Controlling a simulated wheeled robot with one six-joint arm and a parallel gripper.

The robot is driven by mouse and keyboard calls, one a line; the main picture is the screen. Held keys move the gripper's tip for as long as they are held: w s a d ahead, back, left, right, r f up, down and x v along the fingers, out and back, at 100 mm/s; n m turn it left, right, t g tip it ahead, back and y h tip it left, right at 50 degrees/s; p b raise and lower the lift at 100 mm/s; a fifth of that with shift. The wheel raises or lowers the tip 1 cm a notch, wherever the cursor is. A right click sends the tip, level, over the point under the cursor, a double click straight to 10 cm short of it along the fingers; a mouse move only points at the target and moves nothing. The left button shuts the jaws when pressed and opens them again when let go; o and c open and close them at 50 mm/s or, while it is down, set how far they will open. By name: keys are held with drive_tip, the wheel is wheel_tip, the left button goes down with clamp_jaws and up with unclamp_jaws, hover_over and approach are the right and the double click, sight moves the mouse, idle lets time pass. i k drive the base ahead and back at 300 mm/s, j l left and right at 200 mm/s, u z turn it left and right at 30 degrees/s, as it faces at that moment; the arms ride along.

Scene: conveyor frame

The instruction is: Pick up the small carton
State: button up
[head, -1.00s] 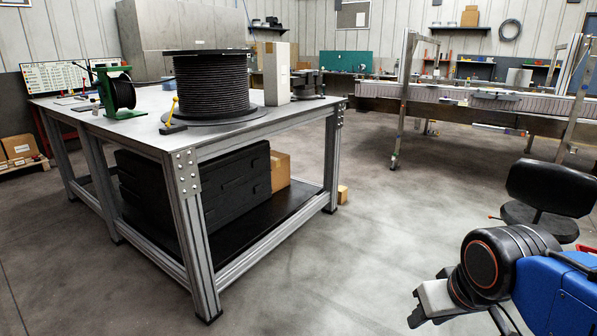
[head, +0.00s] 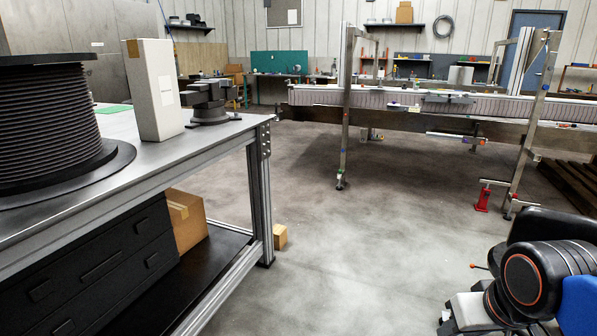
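A small brown carton (head: 280,236) stands on the floor beside the near right leg of the workbench, partly hidden by that leg. A larger brown cardboard box (head: 187,221) sits on the bench's lower shelf. A tall pale carton (head: 156,90) stands upright on the bench top. My gripper (head: 452,318) is at the bottom right, partly cut off by the frame edge, well apart from all of these cartons. Its fingers do not show clearly, and nothing held can be made out.
The metal workbench (head: 256,125) fills the left, with a large black cable spool (head: 45,130) and a dark vise (head: 210,102) on top. A conveyor (head: 400,98) runs across the back right. The middle floor is clear.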

sight(280, 231)
drive_tip(key=i, duration=1.85)
drive_tip(key=i+u, duration=0.15)
drive_tip(key=i, duration=0.3)
drive_tip(key=i+l+u, duration=0.1)
drive_tip(key=i, duration=0.3)
drive_tip(key=i+l+u, duration=0.15)
drive_tip(key=i, duration=0.3)
drive_tip(key=i+l+u, duration=0.15)
drive_tip(key=i, duration=0.25)
